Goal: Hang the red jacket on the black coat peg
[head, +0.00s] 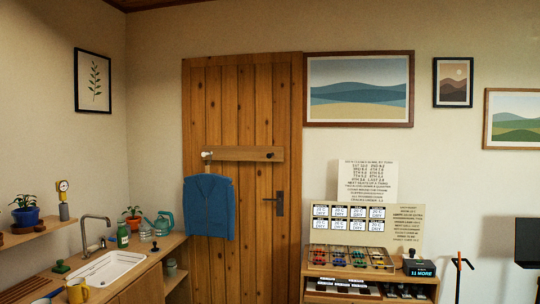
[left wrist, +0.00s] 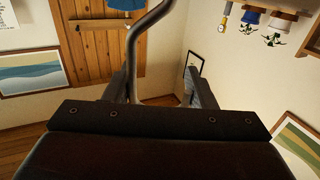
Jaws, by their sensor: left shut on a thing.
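The black coat peg (head: 270,155) is a small dark knob at the right end of a wooden rail (head: 240,153) on the plank door. Nothing hangs on it. A blue jacket (head: 208,207) hangs below the rail's left end, by a pale peg (head: 206,154). No red jacket shows in either view. In the left wrist view, which is upside down, my left gripper (left wrist: 162,85) is shut on a bent grey metal rod (left wrist: 133,50); its far end runs out of the picture. Neither gripper shows in the head view, and my right gripper is not seen.
A sink counter (head: 150,265) with a tap, bottle and watering can stands left of the door. A display stand (head: 350,270) with coloured items is to the right. A dark stick (head: 460,275) stands upright further right. The door front right of the blue jacket is clear.

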